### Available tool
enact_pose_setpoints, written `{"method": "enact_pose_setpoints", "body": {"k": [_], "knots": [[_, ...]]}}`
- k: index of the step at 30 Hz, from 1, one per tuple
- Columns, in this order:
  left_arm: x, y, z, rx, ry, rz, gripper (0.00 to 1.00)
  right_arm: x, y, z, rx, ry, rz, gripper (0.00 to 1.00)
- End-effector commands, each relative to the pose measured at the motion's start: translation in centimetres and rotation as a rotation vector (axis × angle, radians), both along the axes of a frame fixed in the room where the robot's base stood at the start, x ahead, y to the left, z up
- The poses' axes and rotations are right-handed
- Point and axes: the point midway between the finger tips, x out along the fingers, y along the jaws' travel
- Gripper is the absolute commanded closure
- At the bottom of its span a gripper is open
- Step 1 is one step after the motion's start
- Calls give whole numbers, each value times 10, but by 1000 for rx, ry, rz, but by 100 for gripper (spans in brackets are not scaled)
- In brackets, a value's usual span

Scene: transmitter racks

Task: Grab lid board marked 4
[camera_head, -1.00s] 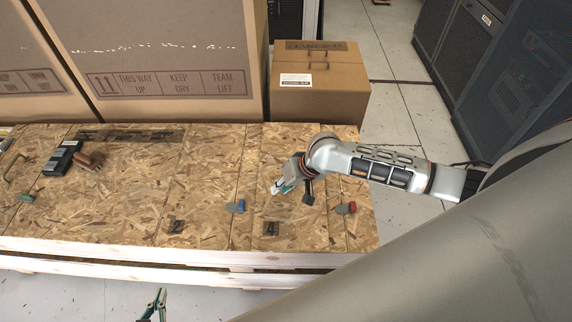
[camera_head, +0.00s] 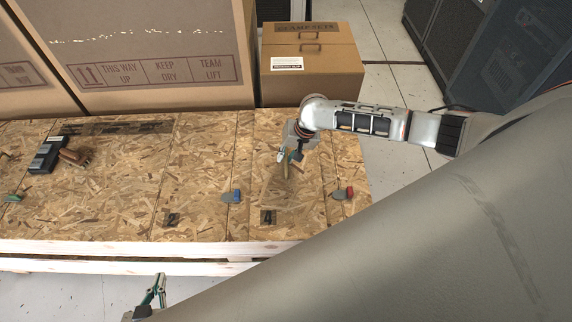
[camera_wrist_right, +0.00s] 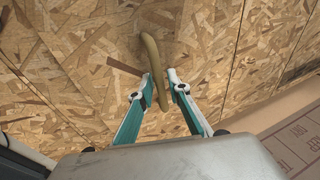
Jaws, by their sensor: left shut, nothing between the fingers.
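The lid board marked 4 (camera_head: 268,190) is an OSB plank on the crate top, with a dark "4" near its front edge. It lies between the boards to its left and right. A tan curved handle (camera_wrist_right: 150,58) stands up from it. My right gripper (camera_head: 286,157) is low over the board at this handle. In the right wrist view its teal fingers (camera_wrist_right: 161,88) are apart, one on either side of the handle's near end, with a gap visible. My left gripper (camera_head: 160,278) is shut and empty in front of the crate, below its front edge.
A small cardboard box (camera_head: 330,78) stands behind, and a large carton (camera_head: 160,85) stands at back left. A board marked 2 (camera_head: 190,190) lies left.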

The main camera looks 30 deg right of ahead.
Motion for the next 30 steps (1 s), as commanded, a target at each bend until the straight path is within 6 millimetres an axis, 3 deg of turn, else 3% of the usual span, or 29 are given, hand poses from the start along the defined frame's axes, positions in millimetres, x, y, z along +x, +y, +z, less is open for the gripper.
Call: {"method": "enact_pose_setpoints", "body": {"k": [9,11,12,24,30], "knots": [[2,2,0,2,-3,1,100,2,1,-5,-1,-2,1,83],[2,2,0,2,-3,1,100,2,1,-5,-1,-2,0,98],[2,2,-1,2,-3,1,100,2,1,-5,-1,-1,1,100],[1,2,-2,5,1,1,100,3,1,-1,-1,-5,2,100],[1,3,4,5,1,1,100,4,1,22,0,-8,2,100]]}}
